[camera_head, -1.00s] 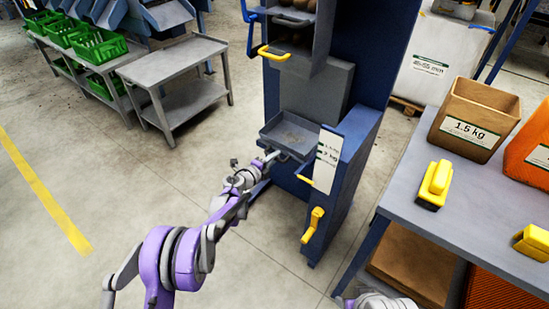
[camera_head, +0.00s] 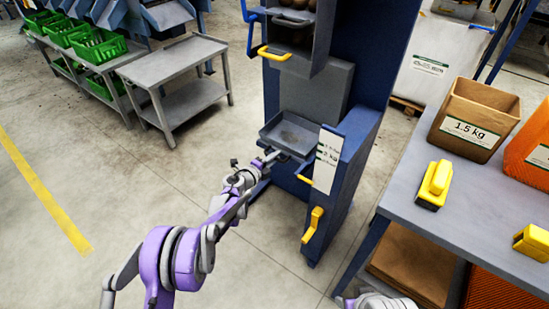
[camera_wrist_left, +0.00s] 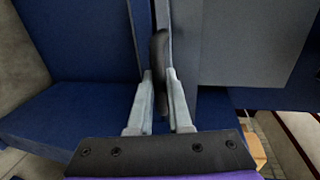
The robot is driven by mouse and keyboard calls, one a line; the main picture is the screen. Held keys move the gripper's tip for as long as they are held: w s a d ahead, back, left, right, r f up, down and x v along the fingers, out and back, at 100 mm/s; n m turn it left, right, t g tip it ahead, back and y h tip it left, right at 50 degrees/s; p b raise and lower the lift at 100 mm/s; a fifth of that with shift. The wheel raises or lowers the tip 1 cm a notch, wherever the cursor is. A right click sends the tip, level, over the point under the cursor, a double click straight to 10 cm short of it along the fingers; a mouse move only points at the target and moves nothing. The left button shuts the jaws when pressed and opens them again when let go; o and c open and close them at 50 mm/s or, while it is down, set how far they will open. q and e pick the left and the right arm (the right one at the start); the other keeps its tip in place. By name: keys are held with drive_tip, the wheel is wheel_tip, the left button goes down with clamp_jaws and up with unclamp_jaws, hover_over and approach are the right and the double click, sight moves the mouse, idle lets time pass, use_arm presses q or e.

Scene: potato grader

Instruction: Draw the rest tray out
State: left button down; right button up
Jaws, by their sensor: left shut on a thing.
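The rest tray (camera_head: 288,136) is a shallow grey tray low in the front of the blue machine. It also shows as a grey panel in the left wrist view (camera_wrist_left: 255,45). A dark handle (camera_wrist_left: 159,55) stands between the fingers of my left gripper (camera_wrist_left: 161,98), which is shut on it. In the head view my left gripper (camera_head: 268,160) reaches the tray's front edge from the lower left, and the handle is mostly hidden there. A piece of my right arm shows at the bottom edge, without its gripper.
A blue cabinet (camera_head: 346,190) with a white label and a yellow handle (camera_head: 312,225) stands right of the tray. A grey table (camera_head: 460,215) with a 1.5 kg box (camera_head: 473,122) is further right. The floor in front and left is clear, up to a grey trolley (camera_head: 180,85).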

idle(0.3)
use_arm(q)
drive_tip(key=f+b+v, duration=0.1)
drive_tip(key=f+v, duration=0.1)
drive_tip(key=v, duration=0.8)
drive_tip(key=f+b+v, duration=0.1)
drive_tip(key=f+v, duration=0.1)
drive_tip(key=v, duration=0.9)
drive_tip(key=shift+s+a+f, duration=0.2)
drive_tip(key=shift+s, duration=0.15)
drive_tip(key=c, duration=0.8)
unclamp_jaws()
drive_tip(key=shift+a, duration=0.1)
drive_tip(key=shift+c, duration=0.2)
drive_tip(key=shift+s, duration=0.1)
drive_tip(key=p+v, duration=0.1)
drive_tip(key=v, duration=0.9)
drive_tip(key=shift+s+a, duration=0.2)
drive_tip(key=shift+s, duration=0.1)
